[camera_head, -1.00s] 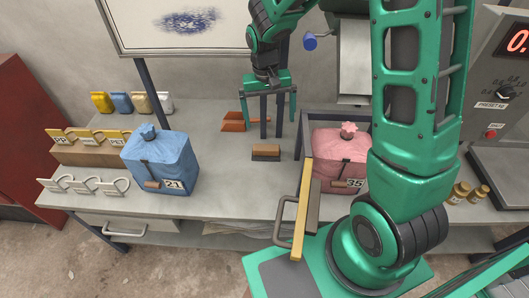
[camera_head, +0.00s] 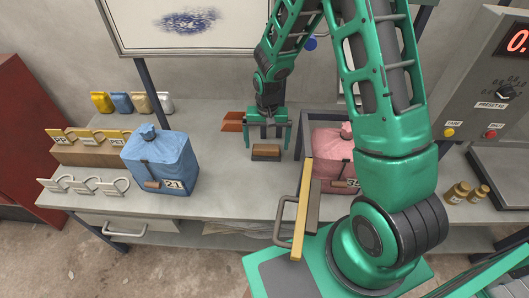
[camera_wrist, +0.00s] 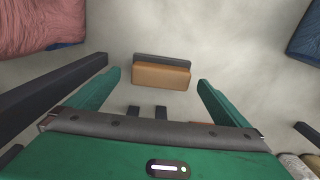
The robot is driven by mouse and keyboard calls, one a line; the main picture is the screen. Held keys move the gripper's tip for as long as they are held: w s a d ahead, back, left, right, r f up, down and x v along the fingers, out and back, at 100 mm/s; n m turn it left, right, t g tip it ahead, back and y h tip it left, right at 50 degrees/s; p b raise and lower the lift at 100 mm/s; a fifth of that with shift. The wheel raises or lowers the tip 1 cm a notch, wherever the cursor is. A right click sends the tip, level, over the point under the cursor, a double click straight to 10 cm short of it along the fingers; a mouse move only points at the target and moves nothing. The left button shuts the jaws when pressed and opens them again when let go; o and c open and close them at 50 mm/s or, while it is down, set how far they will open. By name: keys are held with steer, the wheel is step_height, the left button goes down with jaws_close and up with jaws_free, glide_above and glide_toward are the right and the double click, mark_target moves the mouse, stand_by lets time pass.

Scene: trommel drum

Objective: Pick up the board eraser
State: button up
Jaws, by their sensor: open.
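The board eraser (camera_head: 266,152) is a small block with a tan-brown upper part and a dark layer. It lies on the grey bench between the blue bag and the pink bag. In the wrist view the eraser (camera_wrist: 161,74) lies ahead of the fingers, near the middle of the gap. My gripper (camera_head: 267,148) is open and empty, with its fingers pointing down around or just behind the eraser; it also shows in the wrist view (camera_wrist: 158,82). I cannot tell whether the fingertips touch the bench.
A blue bag marked 21 (camera_head: 162,162) stands left of the eraser. A pink bag (camera_head: 330,143) stands to the right by a dark frame post (camera_head: 300,135). An orange scoop (camera_head: 232,121) lies behind left. The bench front (camera_head: 235,200) is clear.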

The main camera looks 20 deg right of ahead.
mark_target(266, 146)
steer(key=shift+w+f, duration=0.2)
steer(key=shift+f, duration=1.45)
steer(key=c, duration=1)
steer(key=shift+r, duration=0.1)
step_height(266, 146, up, 10)
steer(key=shift+f, duration=0.1)
steer(key=o, duration=0.4)
steer(key=shift+c, duration=1.1)
